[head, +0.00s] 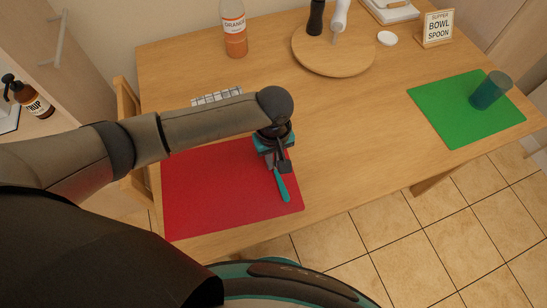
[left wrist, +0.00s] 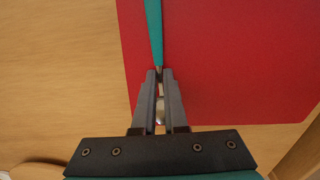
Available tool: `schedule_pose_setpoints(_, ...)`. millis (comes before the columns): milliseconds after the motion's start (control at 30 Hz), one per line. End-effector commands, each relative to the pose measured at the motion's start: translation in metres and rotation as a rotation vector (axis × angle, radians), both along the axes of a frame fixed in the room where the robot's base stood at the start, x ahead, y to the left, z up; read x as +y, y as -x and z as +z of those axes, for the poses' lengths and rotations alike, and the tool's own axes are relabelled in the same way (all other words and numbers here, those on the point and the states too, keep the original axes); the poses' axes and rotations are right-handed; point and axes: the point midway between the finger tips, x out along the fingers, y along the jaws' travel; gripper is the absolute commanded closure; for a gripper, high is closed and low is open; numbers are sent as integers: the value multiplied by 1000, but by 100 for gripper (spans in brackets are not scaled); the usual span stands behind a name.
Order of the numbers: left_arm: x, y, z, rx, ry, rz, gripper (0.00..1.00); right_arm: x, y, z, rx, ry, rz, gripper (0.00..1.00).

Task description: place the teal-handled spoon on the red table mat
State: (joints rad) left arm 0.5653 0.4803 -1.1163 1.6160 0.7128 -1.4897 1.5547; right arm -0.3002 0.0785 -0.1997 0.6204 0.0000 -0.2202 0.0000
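The teal-handled spoon (head: 281,186) is at the right part of the red table mat (head: 215,195), its handle toward the mat's front edge. My left gripper (head: 284,166) points down over the mat and hides the spoon's other end in the head view. In the left wrist view the fingertips (left wrist: 159,73) close on the spoon's metal neck. The teal handle (left wrist: 154,25) runs out beyond them over the red mat (left wrist: 230,60), and a metal part shows between the fingers. I cannot tell whether the spoon touches the mat. My right gripper is not in view.
A green mat (head: 445,112) with a teal cup (head: 490,91) lies at the right. An orange bottle (head: 234,30), a round wooden board (head: 320,62) and a sign (head: 437,28) stand at the back. The wooden table (head: 360,135) is clear between the mats.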

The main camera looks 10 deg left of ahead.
Motion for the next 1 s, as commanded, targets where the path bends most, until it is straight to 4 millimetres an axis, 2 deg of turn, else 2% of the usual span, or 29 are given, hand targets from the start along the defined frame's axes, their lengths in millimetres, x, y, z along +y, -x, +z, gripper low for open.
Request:
schedule_pose_setpoints(33, 0, 0, 0, -1, 1, 0, 84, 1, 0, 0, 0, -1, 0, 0)
schedule_pose_setpoints(233, 0, 0, 1, -1, 0, 0, 63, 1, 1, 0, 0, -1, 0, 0)
schedule_pose_setpoints(567, 0, -1, 5, -3, 1, -2, 63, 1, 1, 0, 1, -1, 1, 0)
schedule_pose_setpoints(667, -1, -1, 21, -4, 2, -1, 63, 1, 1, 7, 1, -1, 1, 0)
schedule_pose_setpoints(1000, 0, -1, 94, -3, 2, -1, 63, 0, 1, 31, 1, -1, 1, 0)
